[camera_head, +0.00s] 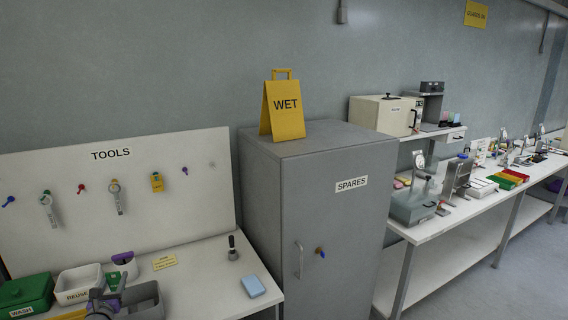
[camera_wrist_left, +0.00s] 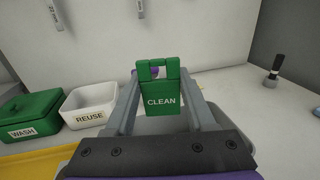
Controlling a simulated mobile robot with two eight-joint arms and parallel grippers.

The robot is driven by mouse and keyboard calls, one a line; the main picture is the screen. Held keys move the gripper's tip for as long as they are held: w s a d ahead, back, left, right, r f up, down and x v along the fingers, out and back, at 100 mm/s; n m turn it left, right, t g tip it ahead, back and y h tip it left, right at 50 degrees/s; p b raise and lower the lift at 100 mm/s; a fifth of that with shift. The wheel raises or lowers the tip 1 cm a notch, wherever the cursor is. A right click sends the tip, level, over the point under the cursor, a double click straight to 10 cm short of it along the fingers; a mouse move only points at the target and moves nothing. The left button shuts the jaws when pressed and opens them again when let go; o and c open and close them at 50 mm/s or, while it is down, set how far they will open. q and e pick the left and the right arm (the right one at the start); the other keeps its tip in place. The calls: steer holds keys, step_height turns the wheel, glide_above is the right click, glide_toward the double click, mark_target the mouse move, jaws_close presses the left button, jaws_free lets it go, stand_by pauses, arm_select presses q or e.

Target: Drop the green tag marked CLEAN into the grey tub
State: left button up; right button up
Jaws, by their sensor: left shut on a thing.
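The green tag marked CLEAN (camera_wrist_left: 161,100) is upright between the fingers of my left gripper (camera_wrist_left: 158,76), which is shut on it. In the left wrist view the grey tub (camera_wrist_left: 165,126) lies behind and below the tag, partly hidden by the fingers and tag. My right gripper is not in view.
Left of the tub are a white REUSE bin (camera_head: 78,284) and a green WASH box (camera_head: 27,291). A white container with purple (camera_head: 124,262) stands behind. A blue block (camera_head: 253,286) and a dark-handled tool (camera_head: 232,248) are to the right. The TOOLS board (camera_head: 140,190) rises behind.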

arm_select(q)
steer(key=shift+f, duration=1.4)
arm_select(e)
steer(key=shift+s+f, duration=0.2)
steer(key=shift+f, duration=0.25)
arm_select(q)
steer(key=o, duration=1.4)
steer(key=b+v, duration=0.2)
steer(key=v, duration=0.9)
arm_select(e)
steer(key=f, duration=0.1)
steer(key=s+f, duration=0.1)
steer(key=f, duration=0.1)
arm_select(q)
steer(key=shift+w+r, duration=0.1)
steer(key=shift+w, duration=0.05)
